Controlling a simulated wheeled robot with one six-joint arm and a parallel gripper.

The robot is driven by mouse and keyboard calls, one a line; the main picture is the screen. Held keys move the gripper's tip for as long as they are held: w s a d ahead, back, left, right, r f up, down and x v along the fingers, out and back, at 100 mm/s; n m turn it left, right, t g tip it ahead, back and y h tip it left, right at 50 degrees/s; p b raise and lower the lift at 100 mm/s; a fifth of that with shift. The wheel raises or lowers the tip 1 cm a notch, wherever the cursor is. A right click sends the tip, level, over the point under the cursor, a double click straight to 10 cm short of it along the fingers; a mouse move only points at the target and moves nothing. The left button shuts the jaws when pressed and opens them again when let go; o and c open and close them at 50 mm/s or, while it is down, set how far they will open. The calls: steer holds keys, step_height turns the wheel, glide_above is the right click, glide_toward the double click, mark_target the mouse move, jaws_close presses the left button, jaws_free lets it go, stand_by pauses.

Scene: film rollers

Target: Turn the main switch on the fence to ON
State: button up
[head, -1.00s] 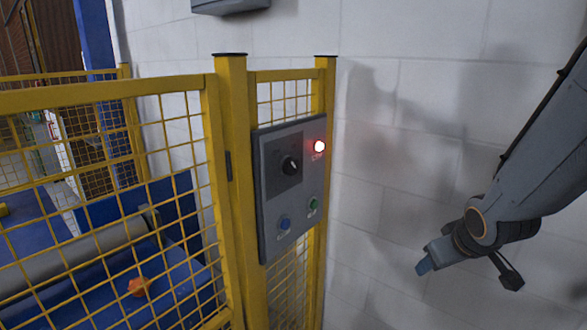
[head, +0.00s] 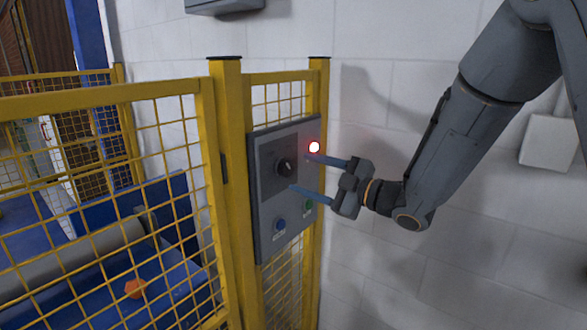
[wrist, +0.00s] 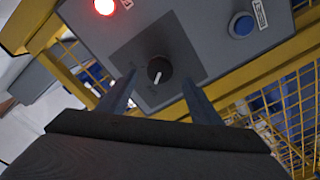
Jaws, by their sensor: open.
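The main switch (head: 285,167) is a black rotary knob with a white pointer line, on a dark square plate of the grey control panel (head: 262,225). The panel is fixed to the yellow fence. In the wrist view the knob (wrist: 159,70) lies between and beyond my two fingers, with its white line toward the bottom of the picture. My gripper (head: 302,172) is open, its blue-grey fingers reaching toward the panel on either side of the knob's line. No grip on the knob shows. I cannot tell how far the fingertips are from the plate.
A lit red lamp (head: 314,147) is at the panel's upper right. A blue button (head: 280,225) sits low on the panel; a green button (head: 308,205) is partly hidden behind my lower finger. Yellow mesh fence (head: 120,190) fills the left; a white block wall (head: 390,270) is behind.

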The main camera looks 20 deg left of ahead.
mark_target(290, 169)
steer(key=p+x, duration=0.1)
steer(key=x, duration=0.4)
steer(key=shift+d, duration=0.1)
steer(key=c, duration=1)
steer(key=shift+c, duration=0.2)
